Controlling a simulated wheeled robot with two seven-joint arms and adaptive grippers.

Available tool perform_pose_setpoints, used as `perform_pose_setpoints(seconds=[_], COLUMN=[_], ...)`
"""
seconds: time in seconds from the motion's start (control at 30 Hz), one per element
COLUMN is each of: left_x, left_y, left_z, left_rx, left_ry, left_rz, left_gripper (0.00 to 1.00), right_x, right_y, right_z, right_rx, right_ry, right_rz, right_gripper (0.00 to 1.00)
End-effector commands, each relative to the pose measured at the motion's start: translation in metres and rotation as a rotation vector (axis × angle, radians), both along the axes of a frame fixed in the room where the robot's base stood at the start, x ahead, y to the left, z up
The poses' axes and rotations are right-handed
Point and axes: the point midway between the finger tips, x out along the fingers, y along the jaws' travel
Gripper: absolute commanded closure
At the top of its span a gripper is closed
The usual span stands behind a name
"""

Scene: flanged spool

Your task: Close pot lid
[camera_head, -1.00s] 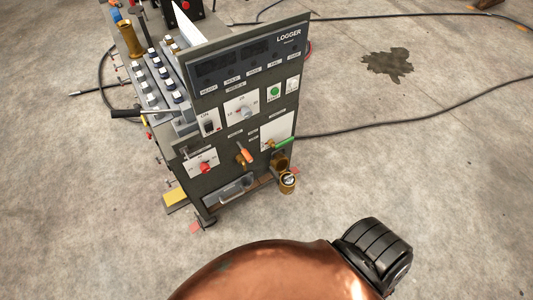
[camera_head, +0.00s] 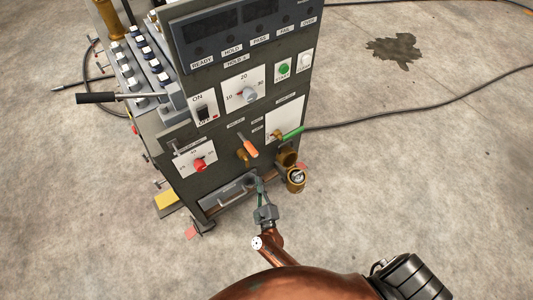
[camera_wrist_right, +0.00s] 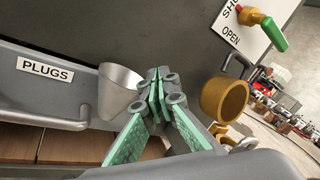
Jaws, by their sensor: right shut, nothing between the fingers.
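A brass pot (camera_head: 287,158) is fixed low on the right side of the machine's front panel. In the right wrist view its round brass rim (camera_wrist_right: 225,98) stands right of my fingers. A brass part with a pale centre (camera_head: 295,178), apparently the lid swung open, hangs just below the pot; it is partly seen in the wrist view (camera_wrist_right: 240,141). My right gripper (camera_head: 260,184) is shut and empty, in front of the lower panel and left of the pot. Its green-padded fingers (camera_wrist_right: 157,82) meet at the tips, apart from the pot. My left gripper is out of view.
A grey cone (camera_wrist_right: 119,88) stands close left of my fingers, beside a grey drawer with a handle (camera_wrist_right: 45,116) labelled PLUGS. An orange lever (camera_head: 250,146) and a green-handled valve (camera_head: 290,133) stick out above the pot. Open floor lies to the right.

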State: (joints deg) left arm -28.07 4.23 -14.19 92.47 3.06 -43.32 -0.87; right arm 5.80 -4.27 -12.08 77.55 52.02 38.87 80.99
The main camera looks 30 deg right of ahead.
Motion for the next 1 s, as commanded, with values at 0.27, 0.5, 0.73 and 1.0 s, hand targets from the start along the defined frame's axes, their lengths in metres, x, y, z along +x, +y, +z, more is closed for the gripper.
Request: perform_pose_setpoints(seconds=[0.27,0.5,0.73,1.0], left_x=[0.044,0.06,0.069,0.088], left_y=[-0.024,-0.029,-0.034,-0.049], left_z=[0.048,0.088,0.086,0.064], left_rx=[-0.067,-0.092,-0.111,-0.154], left_ry=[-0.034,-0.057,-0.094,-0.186], left_rz=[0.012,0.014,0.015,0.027], left_gripper=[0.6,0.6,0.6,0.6], right_x=[0.031,0.025,0.034,0.059], right_y=[-0.032,-0.027,-0.043,-0.084], right_z=[0.066,0.066,0.066,0.059], right_rx=[1.232,1.73,1.786,1.781], right_ry=[-0.83,-1.184,-1.232,-1.228], right_rz=[-0.325,-0.443,-0.455,-0.454], right_gripper=[1.0,1.0,1.0,1.0])
